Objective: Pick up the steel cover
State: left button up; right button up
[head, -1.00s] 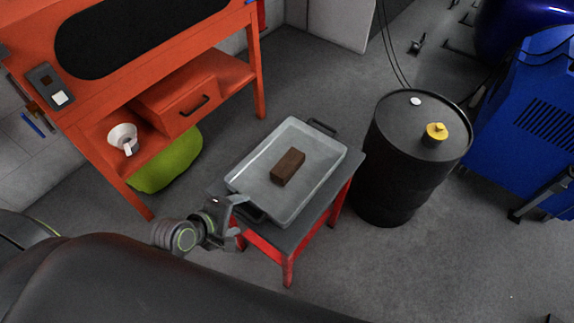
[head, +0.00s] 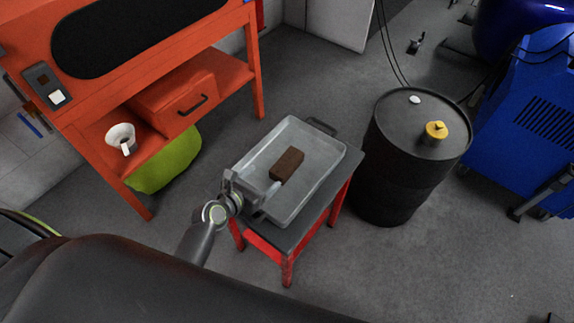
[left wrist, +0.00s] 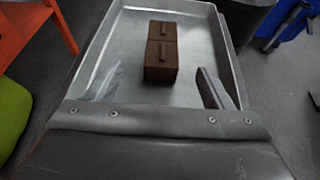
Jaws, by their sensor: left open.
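I cannot tell which thing is the steel cover. A grey metal tray (head: 318,180) with raised rims lies on a small red-legged table. A dark brown block (head: 288,163) sits in the tray. In the left wrist view the block (left wrist: 161,52) shows a seam and raised strips on top. My left gripper (head: 254,184) is open and empty at the tray's near left end, fingers pointing toward the block. In the left wrist view its fingers (left wrist: 160,76) are spread wider than the block, which lies ahead between them. My right gripper is not in view.
A black drum (head: 405,160) with a yellow-capped fitting (head: 436,132) stands right of the small table (head: 265,243). An orange bench (head: 110,160) with a drawer is at left, a green rounded thing (head: 165,165) below it. A blue machine (head: 525,120) is far right.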

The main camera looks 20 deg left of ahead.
aim_at(280, 168)
pick_arm(q)
jog(key=b+x, duration=0.1)
jog(key=x, duration=0.5)
jog(key=shift+s+f, duration=0.1)
jog(key=b+x, duration=0.1)
jog(key=x, duration=0.1)
jog(key=f+x, duration=0.1)
jog(key=x, duration=0.1)
jog(key=shift+s+d+b, duration=0.15)
jog(key=shift+d+b, duration=0.05)
jog(key=shift+b, duration=0.15)
jog(key=shift+w+d+f, duration=0.1)
jog(key=shift+w, duration=0.3)
jog(key=c, duration=1.3)
